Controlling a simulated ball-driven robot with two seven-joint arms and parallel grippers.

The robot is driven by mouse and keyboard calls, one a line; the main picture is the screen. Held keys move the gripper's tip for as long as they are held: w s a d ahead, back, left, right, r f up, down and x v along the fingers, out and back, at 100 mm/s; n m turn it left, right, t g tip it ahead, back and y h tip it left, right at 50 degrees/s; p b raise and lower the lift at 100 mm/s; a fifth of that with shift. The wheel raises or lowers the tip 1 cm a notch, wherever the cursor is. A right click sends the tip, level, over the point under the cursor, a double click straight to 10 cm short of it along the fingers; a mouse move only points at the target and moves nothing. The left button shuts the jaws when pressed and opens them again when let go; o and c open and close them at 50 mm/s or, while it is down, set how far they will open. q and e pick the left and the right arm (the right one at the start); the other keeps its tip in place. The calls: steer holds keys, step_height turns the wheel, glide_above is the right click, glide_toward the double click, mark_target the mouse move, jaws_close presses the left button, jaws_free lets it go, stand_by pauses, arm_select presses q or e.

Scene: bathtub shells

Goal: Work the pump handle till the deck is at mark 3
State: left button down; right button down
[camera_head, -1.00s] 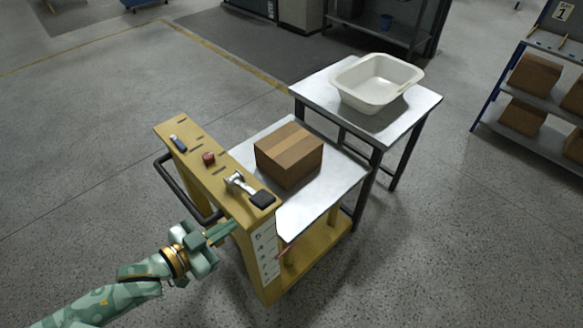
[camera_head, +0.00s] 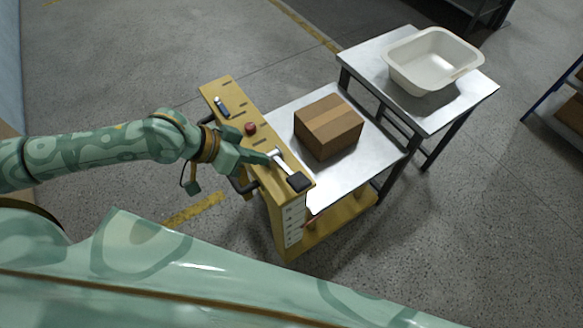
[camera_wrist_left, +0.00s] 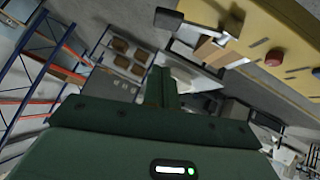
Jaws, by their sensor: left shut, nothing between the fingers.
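The yellow lift cart has a top panel (camera_head: 232,103) with a silver lever ending in a black pad (camera_head: 299,181); I take this lever for the pump handle. The lever and its black pad (camera_wrist_left: 168,18) also show in the left wrist view. The metal deck (camera_head: 340,178) carries a cardboard box (camera_head: 328,126). A white mark scale (camera_head: 293,226) runs down the cart's end, with a small red pointer (camera_head: 310,219) beside it; its numbers are too small to read. My left gripper (camera_head: 266,159) is shut and empty, close beside the lever; contact cannot be told. My right gripper is out of view.
A red knob (camera_head: 250,128) and a blue-black switch (camera_head: 221,106) sit on the panel. A black push bar (camera_head: 243,184) is under my left wrist. A metal table (camera_head: 470,98) with a white tub (camera_head: 432,62) stands beyond the deck.

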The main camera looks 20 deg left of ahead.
arm_select(q)
glide_toward(303, 178)
steer(key=w+d, duration=0.2)
steer(key=w, duration=0.1)
steer(key=shift+d+r, duration=0.1)
steer(key=shift+d, duration=0.1)
steer(key=f, duration=0.1)
steer(key=d+f, duration=0.1)
steer(key=f, duration=0.1)
steer(key=shift+s+f+b, duration=0.1)
steer(key=shift+f+b, duration=0.05)
steer(key=shift+b, duration=0.15)
steer(key=shift+f, duration=0.45)
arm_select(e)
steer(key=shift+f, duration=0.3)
arm_select(q)
steer(key=shift+s, duration=0.1)
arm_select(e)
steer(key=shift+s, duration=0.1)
